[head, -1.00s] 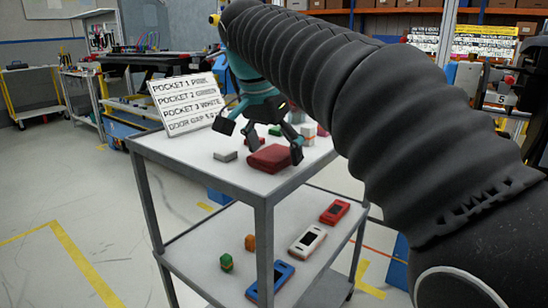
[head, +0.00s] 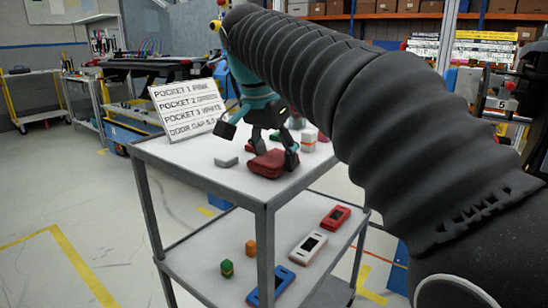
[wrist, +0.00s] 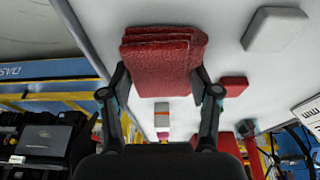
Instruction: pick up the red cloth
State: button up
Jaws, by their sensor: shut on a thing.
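The red cloth (head: 268,164) is a folded, layered pad on the top shelf of the cart near its front corner. It also shows in the wrist view (wrist: 163,62), between the fingertips. My gripper (head: 274,154) is over the cloth, and its fingers (wrist: 162,80) are shut on the cloth's two sides. In the head view the cloth looks to be at the shelf surface; I cannot tell whether it is clear of it.
A grey block (head: 227,160) lies left of the cloth. A white and orange block (head: 309,141) stands behind it to the right. A sign (head: 187,107) stands at the back left. The lower shelf holds blue (head: 271,285), white (head: 307,245) and red (head: 336,216) devices and small blocks.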

aim_at(280, 156)
jog(key=r, duration=0.1)
jog(key=r+p, duration=0.1)
jog(key=r, duration=0.1)
jog(key=d+r, duration=0.1)
jog(key=r, duration=0.1)
jog(key=shift+w, duration=0.15)
jog(key=w+d+r+p, duration=0.2)
jog(key=d+r, duration=0.4)
jog(key=d, duration=0.4)
jog(key=shift+w+d, duration=0.15)
jog(key=shift+w, duration=0.25)
jog(key=shift+r, duration=0.1)
